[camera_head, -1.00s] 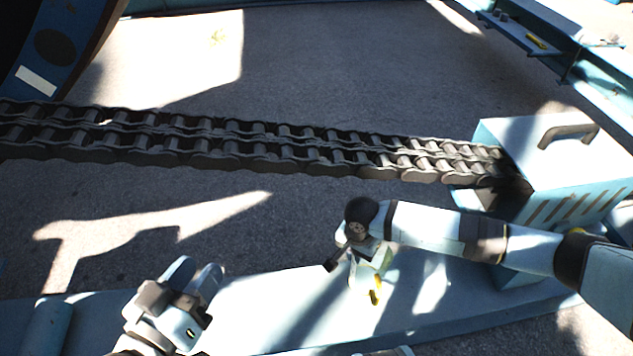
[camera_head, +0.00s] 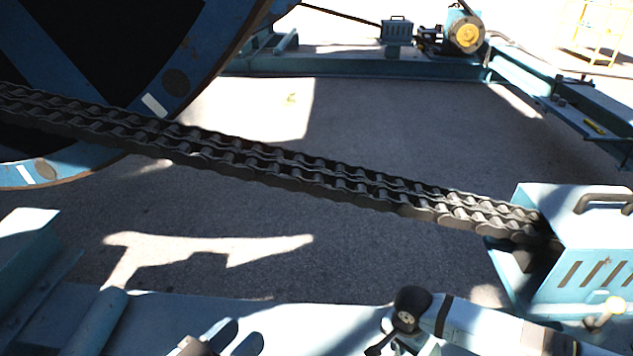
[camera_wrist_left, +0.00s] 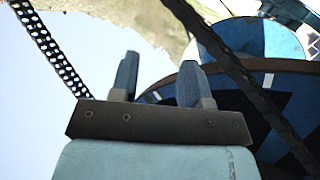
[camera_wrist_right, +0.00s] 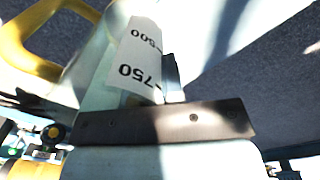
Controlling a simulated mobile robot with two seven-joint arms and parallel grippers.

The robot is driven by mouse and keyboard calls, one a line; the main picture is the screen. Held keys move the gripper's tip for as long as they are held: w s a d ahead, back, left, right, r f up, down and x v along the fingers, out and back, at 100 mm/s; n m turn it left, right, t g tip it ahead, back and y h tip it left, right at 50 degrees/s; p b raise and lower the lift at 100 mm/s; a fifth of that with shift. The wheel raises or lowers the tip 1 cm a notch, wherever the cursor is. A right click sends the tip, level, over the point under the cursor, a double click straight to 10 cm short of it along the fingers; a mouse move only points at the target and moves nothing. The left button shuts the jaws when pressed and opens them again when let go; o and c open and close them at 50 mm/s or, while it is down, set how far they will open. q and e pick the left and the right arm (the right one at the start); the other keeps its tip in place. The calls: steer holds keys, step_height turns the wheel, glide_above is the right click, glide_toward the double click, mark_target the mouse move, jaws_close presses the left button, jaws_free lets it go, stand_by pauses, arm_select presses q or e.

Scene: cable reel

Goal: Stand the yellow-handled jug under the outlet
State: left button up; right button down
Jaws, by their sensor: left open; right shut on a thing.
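The jug (camera_wrist_right: 97,68) fills the upper left of the right wrist view, a pale body with a white scale marked 750 and 500 and a yellow handle (camera_wrist_right: 40,68). My right gripper (camera_wrist_right: 150,88) is shut on it; one dark finger shows beside the scale. In the head view my right gripper (camera_head: 395,345) is at the bottom edge, and the jug is cut off there. My left gripper (camera_head: 233,340) is open and empty at the bottom edge. A small yellowish fitting with a dark lever (camera_head: 607,311) sits low on the blue chain housing; I cannot tell whether it is the outlet.
A heavy double chain (camera_head: 330,178) runs from the large blue reel (camera_head: 190,75) to the chain housing (camera_head: 580,235) at right. A pale blue beam (camera_head: 290,317) lies along the front. Open grey floor (camera_head: 400,130) lies behind the chain.

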steer(key=w+d+r+n+p, duration=0.2)
steer(key=w+r+n, duration=0.1)
steer(key=r, duration=0.8)
steer(key=w+d+r+n+p, duration=0.1)
steer(key=w+r+n+p, duration=0.15)
steer(key=r, duration=0.75)
steer(key=w+d+r+n+p, duration=0.2)
steer(key=w+r+n, duration=0.1)
steer(key=r, duration=0.8)
arm_select(q)
steer(key=a+r+n+t+y+p, duration=0.1)
steer(key=a+r+y+p, duration=0.2)
steer(key=r+p, duration=1.25)
steer(key=s+a+g+y+p, duration=0.3)
steer(key=s+a+g+p, duration=0.1)
steer(key=p, duration=1.8)
steer(key=shift+s+a+f, duration=0.25)
steer(key=shift+s+a, duration=0.05)
steer(key=shift+a, duration=0.5)
arm_select(e)
steer(key=s+r, duration=0.3)
steer(key=r, duration=0.8)
steer(key=s+r, duration=0.3)
steer(key=r, duration=0.8)
steer(key=s+r, duration=0.4)
steer(key=r, duration=0.7)
steer(key=shift+r, duration=0.2)
steer(key=shift+a, duration=0.1)
